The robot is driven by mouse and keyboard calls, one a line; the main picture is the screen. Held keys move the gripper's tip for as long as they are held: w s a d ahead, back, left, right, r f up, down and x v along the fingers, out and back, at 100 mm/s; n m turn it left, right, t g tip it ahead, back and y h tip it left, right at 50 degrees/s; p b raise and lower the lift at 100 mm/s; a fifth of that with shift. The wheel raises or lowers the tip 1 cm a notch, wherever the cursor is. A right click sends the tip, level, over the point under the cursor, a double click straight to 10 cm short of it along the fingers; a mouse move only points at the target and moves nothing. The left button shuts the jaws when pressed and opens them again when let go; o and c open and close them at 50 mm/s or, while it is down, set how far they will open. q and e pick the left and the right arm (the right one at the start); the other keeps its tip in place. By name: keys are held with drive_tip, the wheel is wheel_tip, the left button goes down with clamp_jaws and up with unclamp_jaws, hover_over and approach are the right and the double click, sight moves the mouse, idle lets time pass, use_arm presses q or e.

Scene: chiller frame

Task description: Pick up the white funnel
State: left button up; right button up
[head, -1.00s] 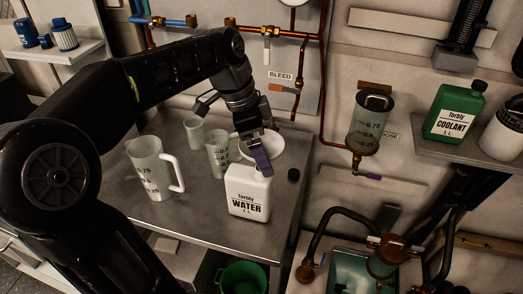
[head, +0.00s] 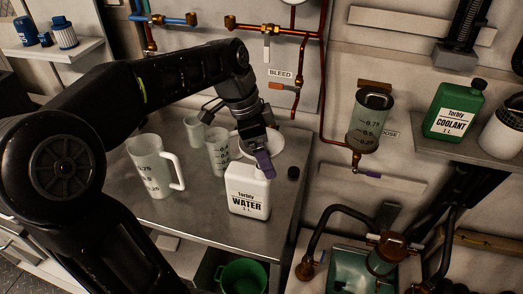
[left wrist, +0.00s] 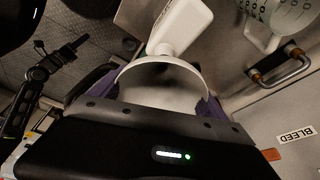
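The white funnel (head: 270,143) is on the metal bench behind the white water bottle (head: 248,187), partly hidden by my left gripper (head: 258,152). In the left wrist view the funnel's round mouth (left wrist: 165,75) lies between the two purple fingers of my left gripper (left wrist: 158,94). The fingers are spread wide, one on each side of the rim. They look very close to it; I cannot tell whether they touch. My right gripper is not in view.
A large measuring jug (head: 152,168) and two smaller cups, one of them (head: 218,150) beside the gripper, stand on the bench. A black cap (head: 293,173) lies right of the bottle. Copper pipes (head: 325,85) run up the wall behind. The bench front is clear.

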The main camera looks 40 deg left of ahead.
use_arm(q)
drive_tip(key=c, duration=0.9)
drive_tip(key=shift+r, duration=0.5)
drive_tip(key=shift+c, duration=0.2)
wheel_tip(320, 180, up, 9)
drive_tip(key=p, duration=0.1)
